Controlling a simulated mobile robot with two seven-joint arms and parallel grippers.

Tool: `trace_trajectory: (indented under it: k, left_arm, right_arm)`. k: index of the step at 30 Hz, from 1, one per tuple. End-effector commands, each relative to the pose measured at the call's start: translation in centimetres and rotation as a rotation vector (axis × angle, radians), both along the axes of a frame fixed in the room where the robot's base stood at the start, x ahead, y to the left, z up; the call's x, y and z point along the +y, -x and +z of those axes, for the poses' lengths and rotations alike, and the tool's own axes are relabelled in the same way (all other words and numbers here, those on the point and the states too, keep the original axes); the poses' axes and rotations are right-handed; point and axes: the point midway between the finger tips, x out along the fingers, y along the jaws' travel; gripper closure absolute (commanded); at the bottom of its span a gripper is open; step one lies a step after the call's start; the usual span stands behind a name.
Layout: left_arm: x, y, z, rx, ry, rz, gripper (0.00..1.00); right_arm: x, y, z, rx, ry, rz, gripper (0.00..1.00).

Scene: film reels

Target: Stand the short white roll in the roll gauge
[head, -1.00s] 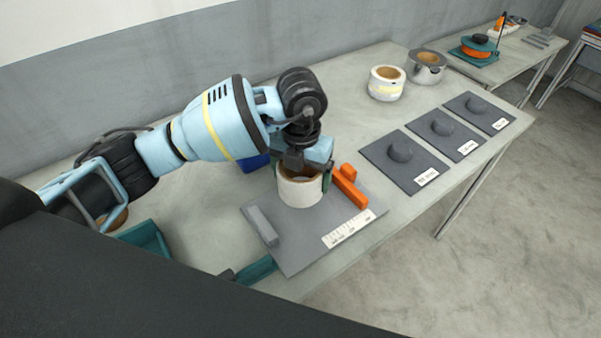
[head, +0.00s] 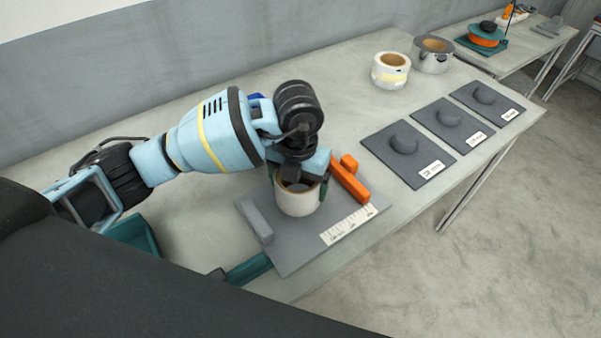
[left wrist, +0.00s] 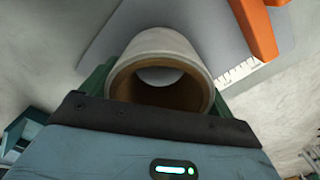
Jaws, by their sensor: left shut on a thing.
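A short white roll (head: 297,202) with a brown core is in my left gripper (head: 298,182), one finger on each side of it. In the left wrist view the roll (left wrist: 160,42) fills the space between the fingers, its open core facing the camera. The roll gauge is a grey plate (head: 290,255) with a grey block (head: 255,219) on the left, an orange bar (head: 350,182) on the right and a white scale (head: 348,224) at the front. The roll is upright over the plate between block and bar; whether it touches the plate I cannot tell. My right gripper is not in view.
Three grey plates with round posts (head: 408,153) line the table's right side. A white roll (head: 390,70) and a grey-silver roll (head: 433,56) stand at the back. A teal tray (head: 135,233) is at the left. Another table (head: 530,45) stands beyond.

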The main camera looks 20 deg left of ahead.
Motion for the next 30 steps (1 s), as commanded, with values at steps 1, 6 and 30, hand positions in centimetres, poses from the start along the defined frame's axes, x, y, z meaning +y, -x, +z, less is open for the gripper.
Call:
trace_trajectory:
  k: [1, 6, 30]
  left_arm:
    - [0.0, -0.02, -0.34, 0.0, 0.001, 0.0, 0.42]
    - [0.01, -0.07, -0.36, -0.004, 0.001, 0.0, 0.42]
    - [0.0, -0.03, -0.23, -0.004, 0.0, 0.0, 0.42]
  right_arm:
    - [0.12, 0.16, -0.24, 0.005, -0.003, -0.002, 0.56]
    - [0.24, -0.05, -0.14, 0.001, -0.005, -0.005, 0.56]
    - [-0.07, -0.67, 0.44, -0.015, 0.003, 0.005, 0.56]
